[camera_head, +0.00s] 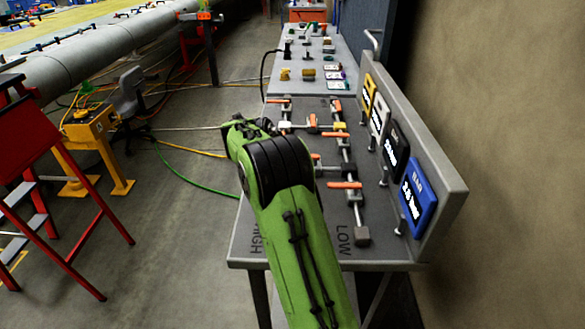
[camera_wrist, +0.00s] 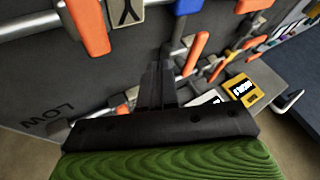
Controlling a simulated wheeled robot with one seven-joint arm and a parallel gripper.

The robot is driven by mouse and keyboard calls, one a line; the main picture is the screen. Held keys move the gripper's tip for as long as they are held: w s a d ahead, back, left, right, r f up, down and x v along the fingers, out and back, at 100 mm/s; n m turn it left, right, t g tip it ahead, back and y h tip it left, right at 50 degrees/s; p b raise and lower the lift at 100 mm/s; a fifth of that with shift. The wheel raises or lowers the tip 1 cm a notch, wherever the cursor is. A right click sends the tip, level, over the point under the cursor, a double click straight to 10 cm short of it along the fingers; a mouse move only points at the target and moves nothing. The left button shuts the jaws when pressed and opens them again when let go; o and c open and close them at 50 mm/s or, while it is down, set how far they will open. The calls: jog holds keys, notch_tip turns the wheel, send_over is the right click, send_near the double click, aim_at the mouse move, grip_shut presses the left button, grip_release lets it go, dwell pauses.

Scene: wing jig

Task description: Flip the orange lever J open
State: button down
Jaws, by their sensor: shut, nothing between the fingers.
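Several orange levers sit on pipe runs on the grey bench; in the head view one lies near the front (camera_head: 345,185) and another further back (camera_head: 337,105). No letter J can be read, so I cannot tell which is lever J. In the wrist view a large orange lever (camera_wrist: 88,27) is at upper left, beside a tan tag with a dark mark, and another orange lever (camera_wrist: 196,53) is right of the fingers. My gripper (camera_wrist: 158,70) is shut and empty, its fingers over the dark bench between these levers. In the head view my green arm hides it.
The bench (camera_head: 300,250) carries "HIGH" and "LOW" lettering at its near end. Blue (camera_head: 417,200), black (camera_head: 396,149), white and yellow display boxes line the upright panel (camera_head: 440,180) on the right. Small parts stand on the far table (camera_head: 310,50).

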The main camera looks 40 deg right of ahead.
jog(key=w+p+v, duration=0.1)
jog(key=v, duration=0.5)
jog(key=shift+s+r, duration=0.2)
jog(key=shift+r, duration=0.3)
jog(key=shift+a, duration=0.15)
jog(key=shift+s+a+r, duration=0.1)
jog(key=shift+a+r, duration=0.15)
jog(key=s+a+r+n+t+y+p, duration=0.1)
jog(key=s+a+r+n+t+y, duration=0.15)
jog(key=s+a+r+n, duration=0.75)
jog(key=s+a+f+n+y, duration=0.2)
jog(key=s+a+n, duration=0.4)
jog(key=s, duration=0.3)
jog(key=s+a+f+n+y, duration=0.2)
jog(key=s+a+n, duration=0.4)
jog(key=s, duration=0.4)
jog(key=shift+s+a+f+n+t+p, duration=0.2)
jog(key=shift+a+f+n+t+p, duration=0.2)
jog(key=shift+f+n, duration=0.4)
